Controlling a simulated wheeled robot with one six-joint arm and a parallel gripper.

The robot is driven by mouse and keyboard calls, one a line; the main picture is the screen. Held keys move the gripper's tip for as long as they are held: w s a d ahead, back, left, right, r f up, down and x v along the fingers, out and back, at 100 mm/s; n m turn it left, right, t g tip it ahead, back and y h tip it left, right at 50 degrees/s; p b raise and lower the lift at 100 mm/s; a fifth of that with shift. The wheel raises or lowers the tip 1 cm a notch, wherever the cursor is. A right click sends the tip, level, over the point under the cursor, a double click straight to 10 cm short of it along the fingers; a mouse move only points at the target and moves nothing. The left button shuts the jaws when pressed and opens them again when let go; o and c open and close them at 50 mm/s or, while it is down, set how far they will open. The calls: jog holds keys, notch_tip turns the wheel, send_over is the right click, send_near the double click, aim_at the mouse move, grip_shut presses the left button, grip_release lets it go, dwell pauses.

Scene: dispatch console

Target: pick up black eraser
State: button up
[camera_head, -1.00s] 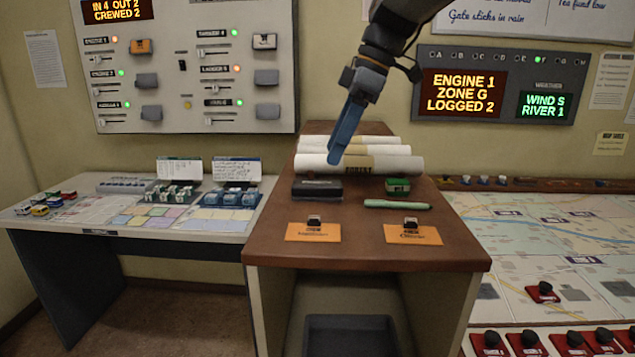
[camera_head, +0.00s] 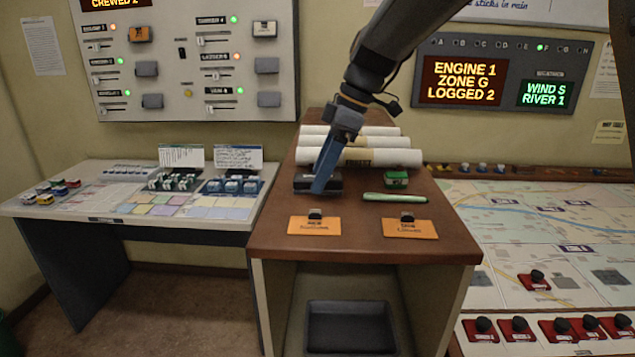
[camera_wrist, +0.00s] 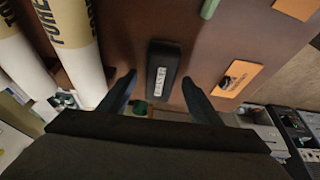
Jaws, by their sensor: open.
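The black eraser (camera_head: 303,182) lies on the brown top of the cabinet, in front of the rolled papers; my gripper partly covers it in the head view. In the wrist view the black eraser (camera_wrist: 162,68) stands out as a dark block with a pale label. My gripper (camera_head: 319,189) is over the eraser, pointing down. In the wrist view the two blue fingers of my gripper (camera_wrist: 158,82) are apart, one on each side of the eraser's near end. Nothing is held. Whether the fingers reach down beside it or are still above it I cannot tell.
White paper rolls (camera_head: 405,157) lie behind the eraser. A green block (camera_head: 396,179) and a green marker (camera_head: 395,198) lie to its right. Two orange cards (camera_head: 314,226) with small black-topped items lie near the front edge. The wood between them is clear.

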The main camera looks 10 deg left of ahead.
jog(key=shift+f, duration=0.25)
dwell(0.3)
jog(key=c, duration=1.1)
jog(key=shift+r, duration=0.1)
jog(key=shift+c, duration=0.2)
jog(key=shift+r, duration=0.2)
notch_tip(320, 180, up, 10)
jog(key=b, duration=0.3)
